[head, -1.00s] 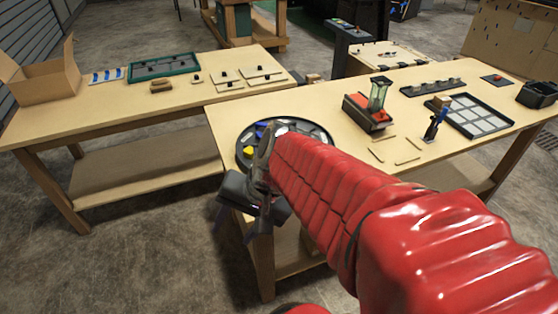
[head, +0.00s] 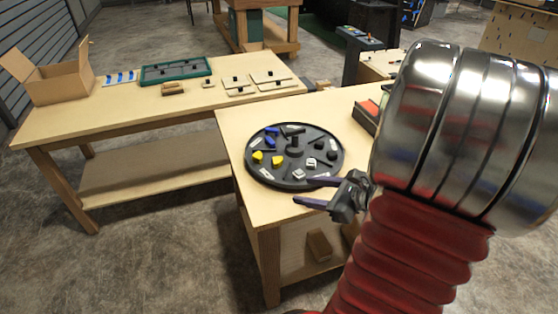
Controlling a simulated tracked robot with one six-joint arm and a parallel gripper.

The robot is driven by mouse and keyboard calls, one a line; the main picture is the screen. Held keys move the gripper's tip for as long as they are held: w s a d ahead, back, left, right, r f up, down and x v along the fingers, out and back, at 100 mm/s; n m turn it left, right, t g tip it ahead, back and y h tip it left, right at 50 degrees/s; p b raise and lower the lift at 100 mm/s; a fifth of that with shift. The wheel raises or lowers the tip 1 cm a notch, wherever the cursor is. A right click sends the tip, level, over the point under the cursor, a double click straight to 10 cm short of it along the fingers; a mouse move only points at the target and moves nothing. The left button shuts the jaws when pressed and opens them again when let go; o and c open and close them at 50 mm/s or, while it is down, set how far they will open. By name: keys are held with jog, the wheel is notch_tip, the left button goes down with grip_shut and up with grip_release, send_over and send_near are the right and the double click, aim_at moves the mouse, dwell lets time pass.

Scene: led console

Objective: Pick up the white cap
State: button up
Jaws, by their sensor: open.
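A round black tray (head: 333,150) lies on the near corner of the right wooden table. White caps show at its front: one small white cap (head: 312,162) and another white piece (head: 298,174) just left of it. They are too small to make out in detail. My gripper (head: 308,192) is open and empty at the tray's front right edge, its two purple-grey fingers pointing left. The upper finger overlaps the tray rim in the picture. The gripper is apart from the white caps, in front of and below them in the picture.
The tray also holds yellow pieces (head: 278,160), blue pieces (head: 269,142) and black pieces (head: 319,144). A left table (head: 120,120) bears an open cardboard box (head: 60,80) and a green-framed board (head: 176,69). My arm hides much of the right table.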

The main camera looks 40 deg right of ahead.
jog(key=s+d+f+m+t+h, duration=0.1)
jog(key=s+d+m+h, duration=0.2)
jog(key=d+m, duration=0.2)
jog(key=shift+d+f+t, duration=0.25)
jog(key=shift+d+t, duration=0.05)
jog(key=shift+d, duration=0.95)
send_near(302, 174)
jog(key=shift+x, duration=1.6)
jog(key=shift+f, duration=0.15)
jog(key=shift+x, duration=2.6)
jog(key=shift+a, duration=0.1)
jog(key=shift+c, duration=0.2)
